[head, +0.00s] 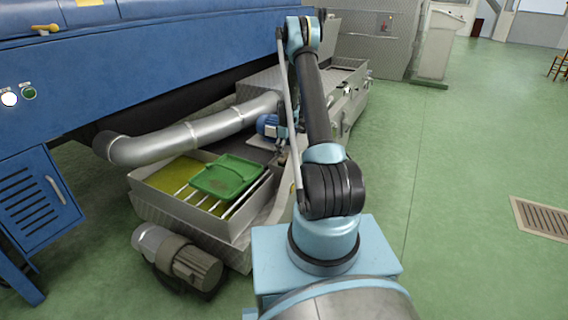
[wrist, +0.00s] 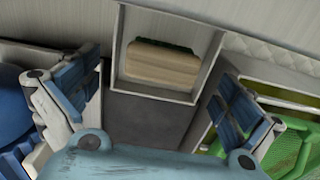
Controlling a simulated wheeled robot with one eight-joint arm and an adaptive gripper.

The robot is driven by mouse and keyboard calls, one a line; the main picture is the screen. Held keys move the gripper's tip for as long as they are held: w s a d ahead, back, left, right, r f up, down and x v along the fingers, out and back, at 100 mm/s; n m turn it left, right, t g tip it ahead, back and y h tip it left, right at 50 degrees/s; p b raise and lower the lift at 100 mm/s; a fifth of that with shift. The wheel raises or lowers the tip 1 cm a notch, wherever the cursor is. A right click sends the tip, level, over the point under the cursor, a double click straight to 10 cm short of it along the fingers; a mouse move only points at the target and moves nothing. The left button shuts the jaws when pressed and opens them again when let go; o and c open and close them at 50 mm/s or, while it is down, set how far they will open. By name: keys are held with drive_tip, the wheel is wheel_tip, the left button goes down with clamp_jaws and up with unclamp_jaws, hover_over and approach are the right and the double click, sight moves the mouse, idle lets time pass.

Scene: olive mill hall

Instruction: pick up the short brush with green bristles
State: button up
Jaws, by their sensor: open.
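The short brush (wrist: 163,64) shows in the wrist view as a pale wooden block with a thin strip of dark green bristles along its far edge. It lies inside a small grey metal box (wrist: 121,55) with raised walls. My gripper (wrist: 158,88) is open and empty, with one blue-padded finger to each side of the picture. The brush is between and beyond the fingers, apart from them. In the head view my arm hides the gripper, and I cannot make out the brush there.
A green tray (head: 226,174) sits over a metal basin (head: 190,216) of yellow-green liquid. A blue machine (head: 120,75), a thick metal pipe (head: 190,132) and a motor (head: 190,262) stand close on the left. Green floor (head: 450,150) is clear on the right, with a grate (head: 541,217).

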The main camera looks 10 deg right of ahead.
drive_tip(key=shift+a+f, duration=0.15)
drive_tip(key=shift+f, duration=1.15)
drive_tip(key=shift+a+f, duration=0.15)
drive_tip(key=shift+f, duration=1.1)
drive_tip(key=c, duration=1.2)
wheel_tip(320, 180, up, 10)
drive_tip(key=shift+r, duration=0.1)
